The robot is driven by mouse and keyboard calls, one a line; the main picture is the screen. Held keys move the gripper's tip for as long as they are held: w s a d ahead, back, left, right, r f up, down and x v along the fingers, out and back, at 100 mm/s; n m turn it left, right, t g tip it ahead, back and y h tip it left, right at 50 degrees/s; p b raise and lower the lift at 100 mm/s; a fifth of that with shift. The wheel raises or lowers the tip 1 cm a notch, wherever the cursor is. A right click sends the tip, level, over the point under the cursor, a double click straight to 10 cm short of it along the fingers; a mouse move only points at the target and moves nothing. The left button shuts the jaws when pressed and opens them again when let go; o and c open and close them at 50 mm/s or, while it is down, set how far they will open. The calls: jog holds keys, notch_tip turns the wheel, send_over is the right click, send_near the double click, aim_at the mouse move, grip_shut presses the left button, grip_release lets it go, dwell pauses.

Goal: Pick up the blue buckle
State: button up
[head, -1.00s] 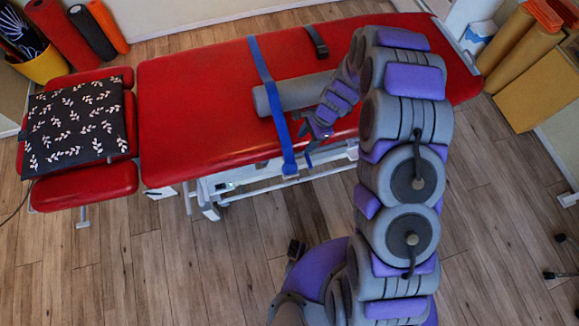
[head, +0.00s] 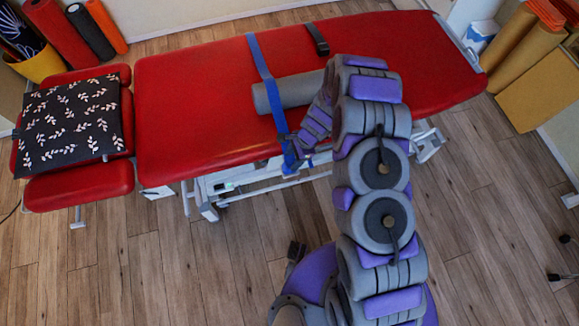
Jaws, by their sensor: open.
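A blue strap (head: 261,62) runs across the red treatment table and hangs over its front edge. At its lower end is a small blue piece (head: 290,170) that looks like the buckle; it is too small and partly covered to make out clearly. My gripper (head: 294,153) is at the table's front edge, right at the strap just above this end. Its jaws are open. I cannot tell whether they touch the strap or stand around it.
A grey roll (head: 290,92) lies on the red table (head: 195,110), partly under the strap. A black strap (head: 316,38) lies at the far edge. A patterned black cushion (head: 70,125) rests on the table's left section.

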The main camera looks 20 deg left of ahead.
aim_at(290, 164)
jog(key=x, duration=0.1)
jog(key=b+x, duration=0.1)
jog(key=x, duration=0.3)
jog(key=shift+w+d+f+b, duration=0.1)
jog(key=shift+w+d+b, duration=0.05)
jog(key=shift+d+b, duration=0.2)
jog(key=c, duration=0.9)
